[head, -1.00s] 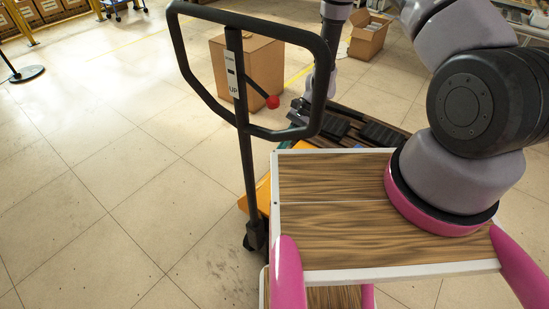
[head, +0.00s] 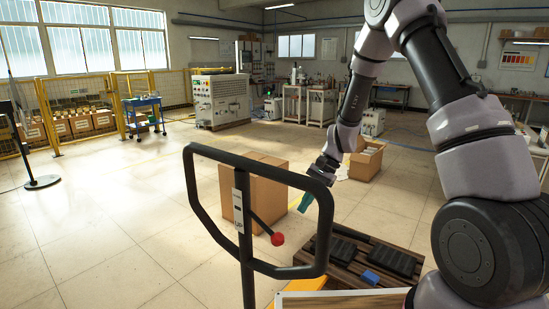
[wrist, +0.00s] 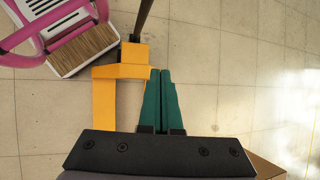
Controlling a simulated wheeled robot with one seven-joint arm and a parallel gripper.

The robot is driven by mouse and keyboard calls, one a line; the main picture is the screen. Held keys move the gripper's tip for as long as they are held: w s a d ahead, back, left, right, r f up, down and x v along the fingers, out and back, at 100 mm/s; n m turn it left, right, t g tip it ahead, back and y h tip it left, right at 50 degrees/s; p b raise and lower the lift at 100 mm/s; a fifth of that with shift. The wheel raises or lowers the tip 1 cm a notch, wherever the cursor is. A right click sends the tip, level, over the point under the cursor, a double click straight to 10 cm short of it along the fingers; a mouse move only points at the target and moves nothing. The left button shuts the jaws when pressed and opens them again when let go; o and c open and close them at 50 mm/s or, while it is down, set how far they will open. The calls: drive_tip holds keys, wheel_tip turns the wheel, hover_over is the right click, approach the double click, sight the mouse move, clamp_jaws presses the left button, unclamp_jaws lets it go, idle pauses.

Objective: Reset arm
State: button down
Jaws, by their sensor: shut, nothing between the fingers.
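My gripper (head: 305,203) hangs in the air at the end of my arm, right of the middle of the head view, in front of the cardboard boxes. Its teal fingers point down and are together, with nothing between them. In the wrist view the fingers (wrist: 161,88) also lie side by side and empty, above bare floor next to yellow metal parts. The task names no other object.
A black cart handle (head: 187,200) with a red knob stands close in front. A wooden pallet (head: 330,277) carries dark blocks and a blue piece (head: 371,277). Cardboard boxes (head: 262,200) (head: 364,163) stand behind.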

drive_tip(key=s+d+r+n+t, duration=0.15)
drive_tip(key=d+r, duration=0.25)
drive_tip(key=r, duration=0.9)
drive_tip(key=s+d+r+t+h, duration=0.1)
drive_tip(key=s+d+r+t, duration=0.2)
drive_tip(key=s+r, duration=0.2)
drive_tip(key=s+d+r+n+t+h, duration=0.1)
drive_tip(key=s+d+r+t, duration=0.1)
drive_tip(key=s+d+r, duration=0.2)
drive_tip(key=s+d+r+t+h, duration=0.1)
drive_tip(key=s+d+r+t, duration=0.2)
drive_tip(key=s+r, duration=0.5)
wheel_tip(320, 180, up, 4)
drive_tip(key=shift+d+f+n+t+h, duration=0.2)
drive_tip(key=shift+d+n+t+h, duration=0.2)
drive_tip(key=shift+d, duration=0.35)
